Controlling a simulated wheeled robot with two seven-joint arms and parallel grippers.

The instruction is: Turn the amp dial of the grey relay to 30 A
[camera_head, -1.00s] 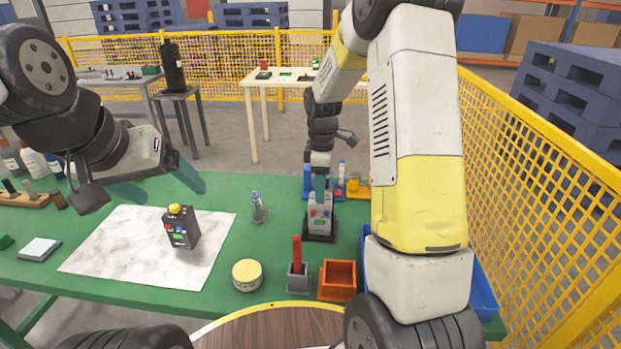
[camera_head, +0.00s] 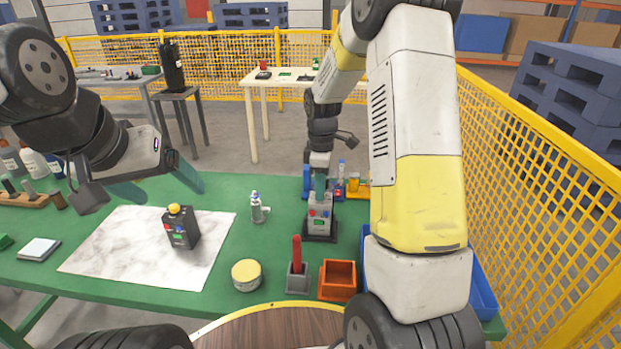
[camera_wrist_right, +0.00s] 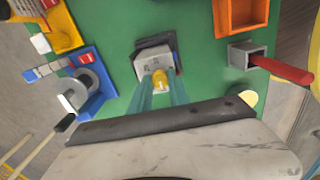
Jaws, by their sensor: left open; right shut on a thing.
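The grey relay (camera_head: 320,226) stands upright on a dark base towards the right of the green table. Red, blue and green parts show on its front. In the right wrist view the grey relay (camera_wrist_right: 150,64) is seen from above, with its yellow dial (camera_wrist_right: 160,81) between the fingertips. My right gripper (camera_head: 319,194) comes down from above and is shut on this dial, hiding it in the head view. The dial's pointer and scale cannot be read. My left gripper (camera_head: 160,187) is open and empty above the table's left part, away from the relay.
A black box with a yellow knob (camera_head: 181,228) stands on a white marbled sheet (camera_head: 120,255). A small bottle (camera_head: 257,208), a round tin (camera_head: 246,274), a grey holder with a red rod (camera_head: 297,275) and an orange bin (camera_head: 337,281) stand nearby. A yellow fence (camera_head: 540,180) runs along the right.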

